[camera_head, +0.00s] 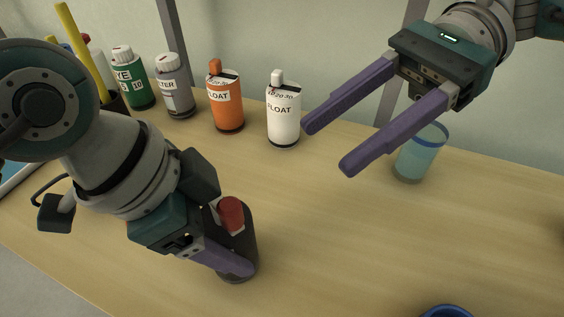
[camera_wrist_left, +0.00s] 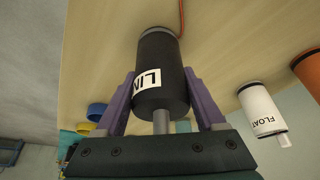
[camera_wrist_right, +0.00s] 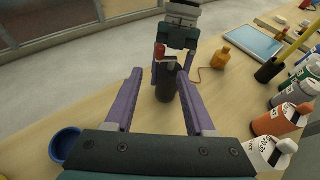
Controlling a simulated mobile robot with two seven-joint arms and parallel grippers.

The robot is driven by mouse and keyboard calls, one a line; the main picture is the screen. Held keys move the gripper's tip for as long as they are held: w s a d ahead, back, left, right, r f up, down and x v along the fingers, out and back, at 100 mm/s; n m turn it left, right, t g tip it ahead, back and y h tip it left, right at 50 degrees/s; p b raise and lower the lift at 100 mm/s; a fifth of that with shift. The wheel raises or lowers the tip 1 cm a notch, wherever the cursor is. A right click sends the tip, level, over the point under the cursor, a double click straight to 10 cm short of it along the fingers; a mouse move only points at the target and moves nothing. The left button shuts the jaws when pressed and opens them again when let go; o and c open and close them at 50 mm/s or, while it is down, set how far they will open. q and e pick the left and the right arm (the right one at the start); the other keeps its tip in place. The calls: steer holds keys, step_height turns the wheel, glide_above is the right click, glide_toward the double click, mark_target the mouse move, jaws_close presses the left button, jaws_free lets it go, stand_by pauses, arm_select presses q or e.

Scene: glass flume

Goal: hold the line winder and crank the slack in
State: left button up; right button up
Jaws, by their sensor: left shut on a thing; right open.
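The line winder (camera_head: 247,232) is a dark cylinder with a white label, standing upright on the table. Its red crank knob (camera_head: 231,211) sticks up on top. My left gripper (camera_head: 238,262) is shut on the winder's body, and the left wrist view shows a finger on each side of the black body (camera_wrist_left: 158,60). A thin red line (camera_wrist_left: 181,15) runs off beyond it there. My right gripper (camera_head: 328,150) is open and empty, above and to the right of the winder. In the right wrist view the knob (camera_wrist_right: 160,51) shows beyond its spread fingers, apart from them.
White (camera_head: 284,115) and orange (camera_head: 226,104) float bottles stand behind, with green (camera_head: 139,85) and grey (camera_head: 175,92) bottles further left. A bluish clear cup (camera_head: 418,160) stands beneath my right gripper. A blue bowl (camera_wrist_right: 65,147) is near the edge. The middle table is clear.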

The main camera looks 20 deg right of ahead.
mark_target(223, 205)
steer(key=x, duration=0.9)
steer(key=shift+a, duration=0.25)
steer(key=shift+s, duration=0.1)
jaws_close()
